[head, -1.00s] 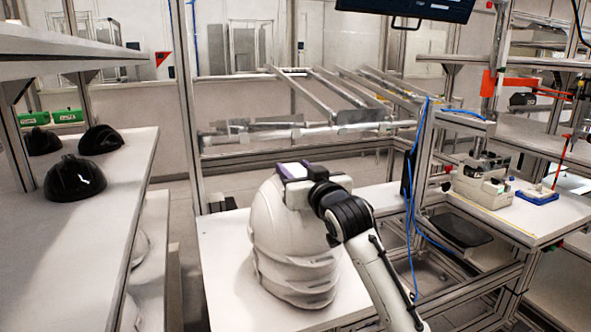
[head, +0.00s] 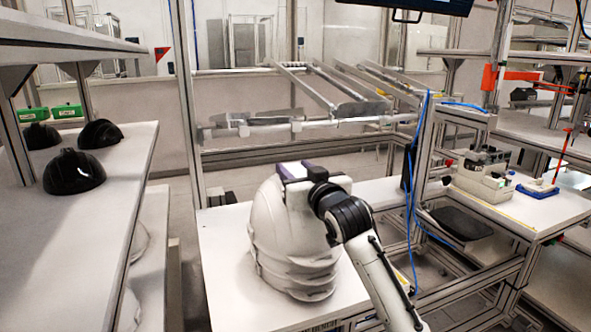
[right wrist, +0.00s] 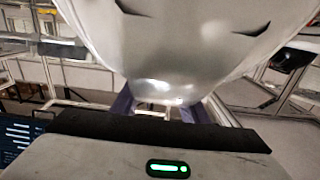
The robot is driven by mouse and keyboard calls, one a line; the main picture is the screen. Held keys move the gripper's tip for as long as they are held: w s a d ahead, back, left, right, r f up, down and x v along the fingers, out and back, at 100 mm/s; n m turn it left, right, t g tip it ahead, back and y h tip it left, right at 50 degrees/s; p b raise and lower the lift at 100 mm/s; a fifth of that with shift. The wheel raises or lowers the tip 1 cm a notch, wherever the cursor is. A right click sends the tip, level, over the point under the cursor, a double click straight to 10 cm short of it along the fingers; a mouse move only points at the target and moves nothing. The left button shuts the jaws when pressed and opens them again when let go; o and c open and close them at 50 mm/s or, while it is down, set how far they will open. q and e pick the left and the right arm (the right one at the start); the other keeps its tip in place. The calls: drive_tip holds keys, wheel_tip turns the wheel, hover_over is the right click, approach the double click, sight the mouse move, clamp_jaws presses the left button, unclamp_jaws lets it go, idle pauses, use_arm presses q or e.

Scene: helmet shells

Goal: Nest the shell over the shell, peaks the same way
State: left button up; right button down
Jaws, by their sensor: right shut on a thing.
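A stack of white helmet shells stands on the white table in the head view; its lower shell (head: 305,284) shows as rims below the top shell (head: 272,222). My right gripper (head: 293,171) is at the crown of the top shell, shut on it. In the right wrist view the pale shell (right wrist: 175,50) fills the upper middle, with the purple-grey fingers (right wrist: 155,108) at its near edge. The top shell sits over the lower ones, their rims close together; whether it rests fully on them I cannot tell. The peaks' directions are hard to make out. My left gripper is out of view.
The white table (head: 228,285) is bare to the left of the stack. Black shells (head: 74,173) sit on the left shelf (head: 105,215), with more white shells on the level below. A metal post and blue cable stand right of the table.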

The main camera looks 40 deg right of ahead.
drive_tip(key=c, duration=1)
unclamp_jaws()
drive_tip(key=shift+r, duration=0.1)
hover_over(313, 215)
drive_tip(key=w, duration=0.1)
drive_tip(key=shift+w+d+b, duration=0.15)
drive_tip(key=shift+d+b, duration=0.05)
drive_tip(key=shift+b, duration=0.1)
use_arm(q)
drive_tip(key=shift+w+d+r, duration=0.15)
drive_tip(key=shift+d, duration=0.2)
use_arm(e)
drive_tip(key=shift+s+a, duration=0.15)
drive_tip(key=shift+s, duration=0.55)
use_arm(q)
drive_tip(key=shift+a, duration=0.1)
